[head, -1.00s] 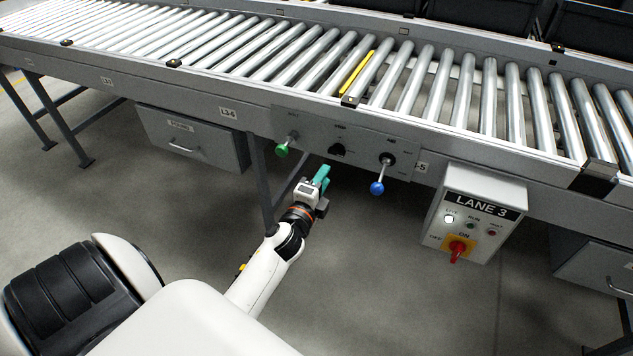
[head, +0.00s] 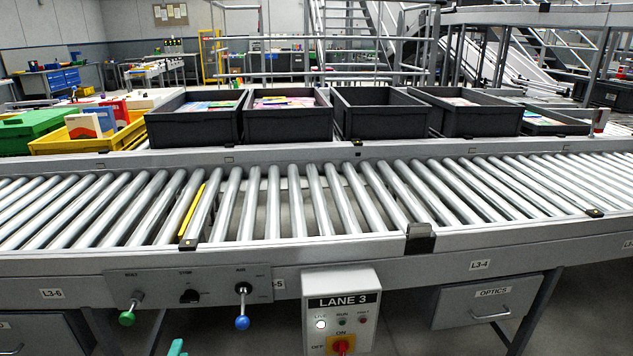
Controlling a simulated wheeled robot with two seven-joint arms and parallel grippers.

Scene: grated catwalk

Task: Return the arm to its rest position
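Only the teal fingertip of my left gripper (head: 177,348) shows, at the bottom edge of the head view, below the conveyor's control panel. The rest of that gripper and its arm are cut off by the frame. Whether it is open or shut does not show. The fingertip appears apart from the green knob (head: 127,318) and the blue knob (head: 242,323), which hang from the panel on either side of it. My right gripper is not in view.
A roller conveyor (head: 330,248) spans the view. The LANE 3 box (head: 342,303) with its red switch (head: 341,346) hangs from its front. A drawer unit (head: 490,303) sits under the right side. Dark bins (head: 288,128) and a yellow bin (head: 85,145) stand behind the rollers.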

